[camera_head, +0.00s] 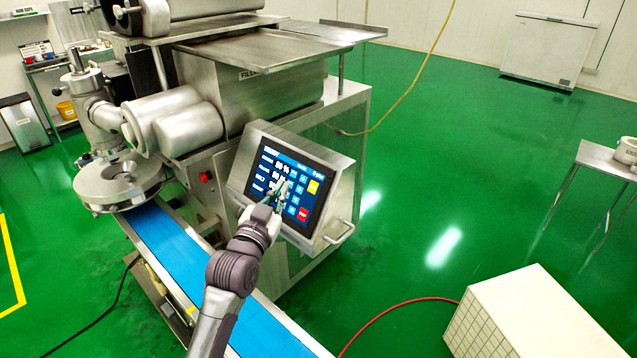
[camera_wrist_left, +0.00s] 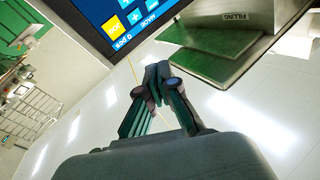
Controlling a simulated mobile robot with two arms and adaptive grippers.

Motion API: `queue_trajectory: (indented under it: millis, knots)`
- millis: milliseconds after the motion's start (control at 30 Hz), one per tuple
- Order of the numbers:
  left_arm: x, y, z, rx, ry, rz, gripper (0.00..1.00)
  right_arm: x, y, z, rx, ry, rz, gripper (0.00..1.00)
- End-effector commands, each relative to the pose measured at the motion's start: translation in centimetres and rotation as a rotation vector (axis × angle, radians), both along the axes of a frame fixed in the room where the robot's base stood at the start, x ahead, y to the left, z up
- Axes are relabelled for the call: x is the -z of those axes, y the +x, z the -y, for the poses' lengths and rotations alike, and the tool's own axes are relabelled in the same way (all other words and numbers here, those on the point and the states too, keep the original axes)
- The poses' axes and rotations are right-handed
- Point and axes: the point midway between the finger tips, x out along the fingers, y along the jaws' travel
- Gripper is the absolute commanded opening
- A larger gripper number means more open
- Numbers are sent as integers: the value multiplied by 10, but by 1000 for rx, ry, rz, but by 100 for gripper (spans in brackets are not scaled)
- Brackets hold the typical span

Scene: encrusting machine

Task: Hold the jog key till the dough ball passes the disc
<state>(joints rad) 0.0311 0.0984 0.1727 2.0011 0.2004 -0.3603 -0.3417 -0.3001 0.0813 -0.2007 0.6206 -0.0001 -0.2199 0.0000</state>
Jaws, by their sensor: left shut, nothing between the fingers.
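The control panel (camera_head: 342,185) has a lit touch screen (camera_head: 262,170) with blue keys, a yellow key (camera_head: 313,187) and a red key (camera_head: 303,214). The labels are too small to tell which is the jog key. My left gripper (camera_head: 282,188) is shut and empty, its fingertips in front of the screen's lower middle; I cannot tell whether they touch it. In the left wrist view the shut fingertips (camera_wrist_left: 158,70) show below the screen's edge, near the yellow key (camera_wrist_left: 113,24). The round steel disc (camera_head: 112,187) sits over the blue belt (camera_head: 165,235). I see no dough ball. My right gripper is out of view.
The steel machine body (camera_head: 265,95) with its hopper stands behind the panel. A red button (camera_head: 205,177) is left of the panel. A white box (camera_head: 535,310) and a red hose (camera_head: 390,312) lie at front right. Green floor is open to the right.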

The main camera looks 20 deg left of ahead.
Motion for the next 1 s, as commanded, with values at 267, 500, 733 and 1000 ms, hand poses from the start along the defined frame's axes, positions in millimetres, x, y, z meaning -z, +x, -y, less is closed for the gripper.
queue_trajectory:
  millis: [267, 500, 733, 1000]
  knots:
    - [-9, 1, -3, -8, 4, 27, 0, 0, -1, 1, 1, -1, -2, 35]
    - [-6, 3, -2, -7, 3, 25, 0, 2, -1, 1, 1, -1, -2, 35]
    - [10, 22, 4, -7, 1, 26, 0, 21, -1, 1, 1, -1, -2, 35]
    - [29, 52, 15, -6, 2, 26, 0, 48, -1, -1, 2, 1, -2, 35]
